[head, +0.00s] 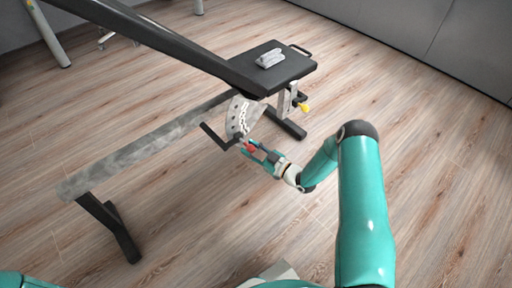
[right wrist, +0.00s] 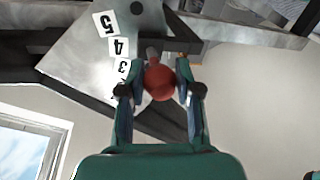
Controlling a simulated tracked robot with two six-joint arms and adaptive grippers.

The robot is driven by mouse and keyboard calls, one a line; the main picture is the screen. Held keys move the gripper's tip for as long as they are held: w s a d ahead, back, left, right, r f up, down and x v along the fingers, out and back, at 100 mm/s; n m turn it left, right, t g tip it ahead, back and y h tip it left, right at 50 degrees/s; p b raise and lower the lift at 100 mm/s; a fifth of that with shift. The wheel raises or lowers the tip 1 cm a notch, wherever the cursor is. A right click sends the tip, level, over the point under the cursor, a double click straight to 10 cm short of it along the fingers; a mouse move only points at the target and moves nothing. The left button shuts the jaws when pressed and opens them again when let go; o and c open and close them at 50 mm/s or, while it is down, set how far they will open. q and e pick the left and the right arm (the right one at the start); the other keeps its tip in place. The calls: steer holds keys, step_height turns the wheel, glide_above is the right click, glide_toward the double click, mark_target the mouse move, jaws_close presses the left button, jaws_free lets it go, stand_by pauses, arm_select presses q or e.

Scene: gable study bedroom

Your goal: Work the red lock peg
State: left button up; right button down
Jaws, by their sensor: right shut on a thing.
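The red lock peg (right wrist: 160,82) shows as a round red knob in the right wrist view, in front of the numbered plate. In the head view the peg (head: 249,147) is a small red spot at the plate's lower edge. My right gripper (head: 254,148) reaches it from the lower right. In the right wrist view my right gripper (right wrist: 158,84) has one finger on each side of the knob and is shut on it. The grey numbered plate (right wrist: 78,58) carries the numbers 5, 4 and 3; lower numbers are hidden. My left gripper is not in view.
The plate belongs to a weight bench with a long black backrest (head: 150,32) and a black seat (head: 285,70). A folded grey cloth (head: 269,58) lies on the seat. A yellow knob (head: 304,107) sits below it. Wooden floor (head: 430,190) is clear at the right.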

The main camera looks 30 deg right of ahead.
steer(key=c, duration=0.8)
jaws_free()
steer(key=shift+s+d, duration=0.25)
steer(key=shift+s, duration=0.35)
steer(key=v, duration=1)
steer(key=shift+s+d, duration=0.1)
steer(key=shift+s, duration=0.25)
